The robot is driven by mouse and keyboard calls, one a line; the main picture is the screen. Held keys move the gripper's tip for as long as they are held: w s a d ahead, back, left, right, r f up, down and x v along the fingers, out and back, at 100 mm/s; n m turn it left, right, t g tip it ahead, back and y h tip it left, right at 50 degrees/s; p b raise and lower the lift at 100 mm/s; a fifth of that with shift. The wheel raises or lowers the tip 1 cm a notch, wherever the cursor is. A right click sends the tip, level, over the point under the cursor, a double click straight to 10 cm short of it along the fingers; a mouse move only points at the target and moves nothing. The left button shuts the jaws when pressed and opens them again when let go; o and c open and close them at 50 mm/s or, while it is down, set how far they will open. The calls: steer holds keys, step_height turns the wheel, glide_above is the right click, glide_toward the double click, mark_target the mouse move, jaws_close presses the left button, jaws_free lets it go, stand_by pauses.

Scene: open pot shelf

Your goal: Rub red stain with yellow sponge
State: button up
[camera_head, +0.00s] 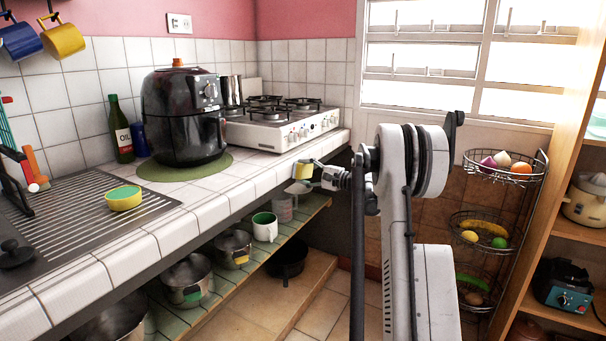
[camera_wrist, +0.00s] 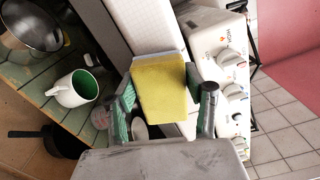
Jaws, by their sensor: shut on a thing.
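The yellow sponge (camera_wrist: 160,88) is held between the two fingers of my gripper (camera_wrist: 166,108) in the wrist view. In the head view the sponge (camera_head: 303,170) shows small at the tip of my gripper (camera_head: 316,175), close to the front edge of the white tiled counter (camera_head: 215,201), near the stove. My gripper is shut on the sponge. I cannot tell whether the sponge touches the counter. I cannot make out a red stain in either view.
The white stove (camera_head: 290,132) and a black air fryer (camera_head: 184,125) stand behind on the counter. A green-and-yellow bowl (camera_head: 124,199) sits on the drainboard. Below, an open shelf holds pots and a white mug (camera_head: 265,230). A wire basket rack (camera_head: 500,175) stands at right.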

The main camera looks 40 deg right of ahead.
mark_target(290, 174)
steer(key=shift+a, duration=0.15)
steer(key=shift+s+a, duration=0.25)
steer(key=shift+a, duration=0.7)
steer(key=shift+s+a, duration=0.25)
steer(key=shift+a, duration=0.7)
steer(key=shift+s, duration=0.35)
steer(key=shift+b+v, duration=0.3)
steer(key=shift+v, duration=2.4)
steer(key=shift+d, duration=0.2)
steer(key=shift+v, duration=1.4)
